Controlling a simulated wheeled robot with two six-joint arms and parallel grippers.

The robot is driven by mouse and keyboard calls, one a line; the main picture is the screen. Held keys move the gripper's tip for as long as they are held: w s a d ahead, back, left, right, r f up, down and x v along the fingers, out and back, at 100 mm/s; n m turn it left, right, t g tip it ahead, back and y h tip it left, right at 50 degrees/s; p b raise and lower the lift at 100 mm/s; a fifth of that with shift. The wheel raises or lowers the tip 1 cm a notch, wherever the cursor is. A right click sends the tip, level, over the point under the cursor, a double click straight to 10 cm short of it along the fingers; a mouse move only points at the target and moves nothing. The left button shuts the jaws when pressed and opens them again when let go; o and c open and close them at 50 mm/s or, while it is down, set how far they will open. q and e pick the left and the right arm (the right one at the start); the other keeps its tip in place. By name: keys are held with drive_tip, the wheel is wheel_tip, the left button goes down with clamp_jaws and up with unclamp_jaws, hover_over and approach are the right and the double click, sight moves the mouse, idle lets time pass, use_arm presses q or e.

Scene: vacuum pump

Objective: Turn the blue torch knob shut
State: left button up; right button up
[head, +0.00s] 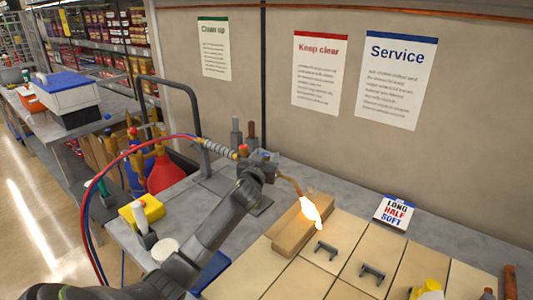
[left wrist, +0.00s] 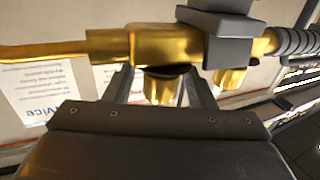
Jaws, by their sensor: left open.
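The brass torch (head: 284,181) stands above the bench with a lit flame (head: 311,212) at its tip. A ribbed handle and red and blue hoses run from its left end. My left gripper (head: 262,168) is right at the torch body and covers part of it. In the left wrist view the torch body (left wrist: 165,45) crosses the top. My open left gripper (left wrist: 163,88) has a finger on each side of a short stem with a dark rim (left wrist: 158,88) under the body. Contact cannot be told. The knob's blue colour is not clear in either view. My right gripper is not in view.
A grey block (left wrist: 225,45) sits against the torch in the left wrist view. Below the flame lie a wooden block (head: 300,228) and pale tiles with small dark brackets (head: 372,273).

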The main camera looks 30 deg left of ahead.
use_arm(q)
drive_tip(key=shift+x, duration=0.8)
drive_tip(key=shift+c, duration=0.4)
drive_tip(key=c, duration=0.9)
drive_tip(key=shift+r+m+h+p, duration=0.2)
drive_tip(key=shift+m+h+p, duration=0.2)
drive_tip(key=shift+p, duration=0.65)
drive_tip(key=shift+d+f+m+t+h+p, duration=0.2)
drive_tip(key=shift+m+t+h+p, duration=0.1)
drive_tip(key=shift+h+p, duration=0.25)
drive_tip(key=o, duration=1)
